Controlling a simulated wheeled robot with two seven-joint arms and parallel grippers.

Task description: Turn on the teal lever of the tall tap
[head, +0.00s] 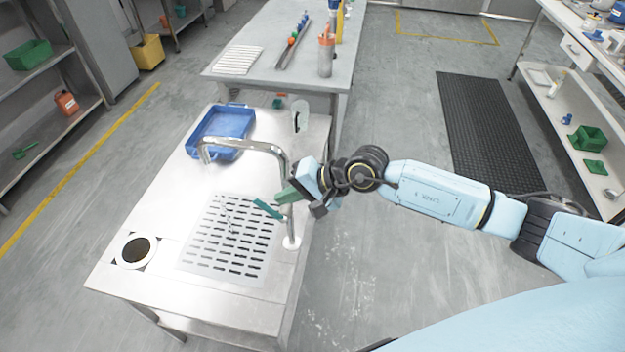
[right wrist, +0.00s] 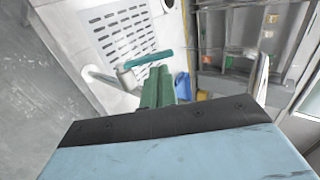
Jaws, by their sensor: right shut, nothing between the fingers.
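The tall tap (head: 247,146) is a chrome pipe rising from the right edge of the steel counter, with its spout bent over to the left. Its teal lever (head: 267,208) sticks out to the left from the lower part of the pipe. In the right wrist view the lever (right wrist: 149,58) lies just beyond my fingertips. My right gripper (head: 286,194) is at the pipe, just above the lever in the head view. Its green fingers (right wrist: 158,86) are shut with nothing between them. I cannot tell whether they touch the lever. My left gripper is not in view.
The counter (head: 172,198) has a slotted drain plate (head: 226,240), a round hole (head: 136,251) and a blue tray (head: 222,128). A clear cup (head: 300,114) stands behind the tap. Another table (head: 265,50) is farther back.

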